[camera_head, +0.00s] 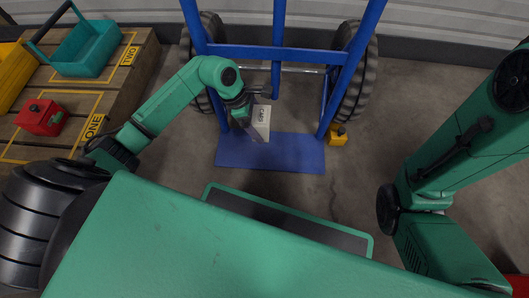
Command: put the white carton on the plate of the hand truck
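The white carton (262,122), with dark lettering on its pale face, is at the left part of the blue plate (290,155) of the hand truck (275,53). It overlaps the plate's back edge in the picture; I cannot tell whether it rests on the plate or is held just above it. My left gripper (253,106) is right at the carton, with dark fingers by its back and left sides. The wrist hides part of the carton, and whether the fingers grip it is unclear. My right arm is at the right; its gripper does not show.
Black wheels (358,75) flank the truck's blue frame. A small yellow object (337,134) is on the floor right of the plate. A wooden pallet (128,85) at the left bears a teal tote (88,50) and a red box (42,117).

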